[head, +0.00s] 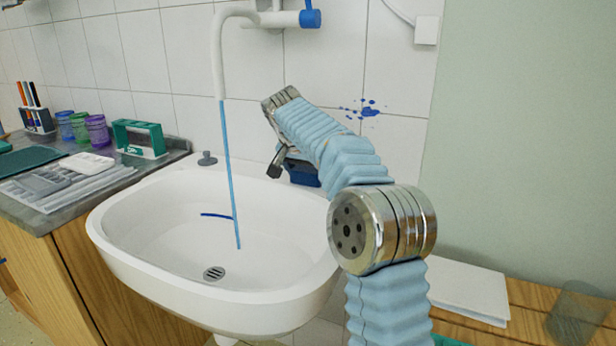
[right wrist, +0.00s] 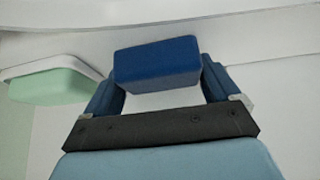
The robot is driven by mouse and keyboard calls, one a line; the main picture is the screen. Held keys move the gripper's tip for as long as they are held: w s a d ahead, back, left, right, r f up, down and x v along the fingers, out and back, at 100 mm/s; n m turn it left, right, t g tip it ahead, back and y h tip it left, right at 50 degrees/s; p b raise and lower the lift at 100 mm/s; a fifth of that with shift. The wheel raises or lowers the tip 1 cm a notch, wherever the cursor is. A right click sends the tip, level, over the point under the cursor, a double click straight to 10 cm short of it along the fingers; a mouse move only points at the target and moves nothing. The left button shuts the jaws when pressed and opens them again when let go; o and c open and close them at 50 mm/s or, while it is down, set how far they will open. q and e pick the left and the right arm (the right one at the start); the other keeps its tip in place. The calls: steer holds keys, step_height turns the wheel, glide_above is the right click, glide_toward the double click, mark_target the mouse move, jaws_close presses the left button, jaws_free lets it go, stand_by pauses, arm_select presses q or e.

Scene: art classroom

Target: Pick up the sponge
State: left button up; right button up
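The sponge looks to be the dark blue block (right wrist: 155,62) in the right wrist view. It lies between the two blue fingers of my right gripper (right wrist: 160,88), with its sides very close to the fingertips. I cannot tell whether the fingers press on it. In the head view a dark blue patch (head: 303,173) shows under my right wrist at the sink's back right; my arm hides most of that spot. My left gripper is not in view.
The white sink (head: 130,225) has a tall tap pipe (head: 217,60) with a blue stream.

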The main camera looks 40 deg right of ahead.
mark_target(308, 169)
steer(key=shift+c, duration=1.4)
steer(key=shift+r, duration=0.1)
steer(key=shift+r, duration=0.3)
step_height(308, 169, up, 3)
steer(key=shift+w+f+p, duration=0.1)
steer(key=shift+p, duration=0.5)
steer(key=s+a+r+b, duration=0.1)
steer(key=s+a+r, duration=0.8)
steer(key=a, duration=0.2)
steer(key=shift+r+b, duration=0.25)
steer(key=shift+b, duration=0.1)
